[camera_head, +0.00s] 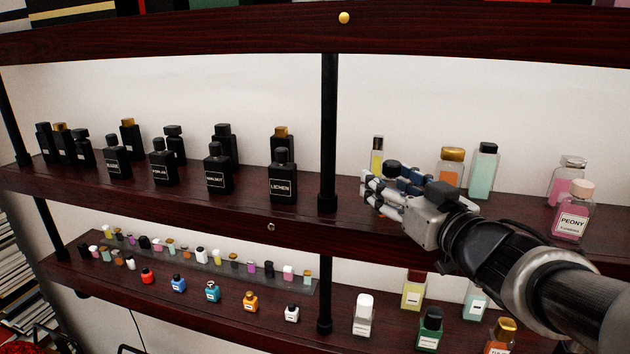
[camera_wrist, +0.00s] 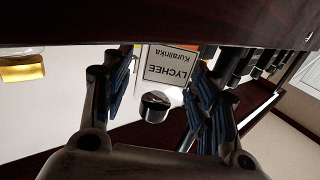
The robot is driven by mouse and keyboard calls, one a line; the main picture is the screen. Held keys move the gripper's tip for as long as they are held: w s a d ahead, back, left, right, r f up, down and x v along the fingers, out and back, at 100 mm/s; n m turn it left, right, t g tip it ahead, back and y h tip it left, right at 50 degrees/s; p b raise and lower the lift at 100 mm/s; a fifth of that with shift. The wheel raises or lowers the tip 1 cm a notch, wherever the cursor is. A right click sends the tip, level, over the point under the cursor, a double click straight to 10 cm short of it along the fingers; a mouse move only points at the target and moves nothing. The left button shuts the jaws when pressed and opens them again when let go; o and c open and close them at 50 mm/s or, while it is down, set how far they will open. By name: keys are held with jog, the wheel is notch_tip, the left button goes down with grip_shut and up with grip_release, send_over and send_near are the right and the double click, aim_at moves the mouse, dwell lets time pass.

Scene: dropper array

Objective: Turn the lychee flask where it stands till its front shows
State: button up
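The lychee flask shows upside down in the wrist view, with its white label (camera_wrist: 166,65) reading "LYCHEE Kuralinka" facing the wrist camera. Its round black cap (camera_wrist: 155,106) is nearer the palm. In the head view its black cap (camera_head: 391,167) shows between my fingers, while my gripper (camera_head: 385,190) hides its body and label. My gripper (camera_wrist: 164,75) has one finger on each side of the flask, close to its sides. I cannot tell whether the fingers touch it.
A slim yellow bottle (camera_head: 377,157) stands behind my gripper. A gold-capped orange bottle (camera_head: 451,168) and a mint bottle (camera_head: 484,172) stand close to its right. The pink peony bottle (camera_head: 572,212) is farther right. A shelf post (camera_head: 328,130) stands to the left.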

jog(key=shift+o, duration=0.4)
jog(key=shift+r, duration=0.1)
notch_tip(320, 180, up, 10)
jog(key=shift+f, duration=0.1)
jog(key=shift+o, duration=0.3)
jog(key=shift+d, duration=0.1)
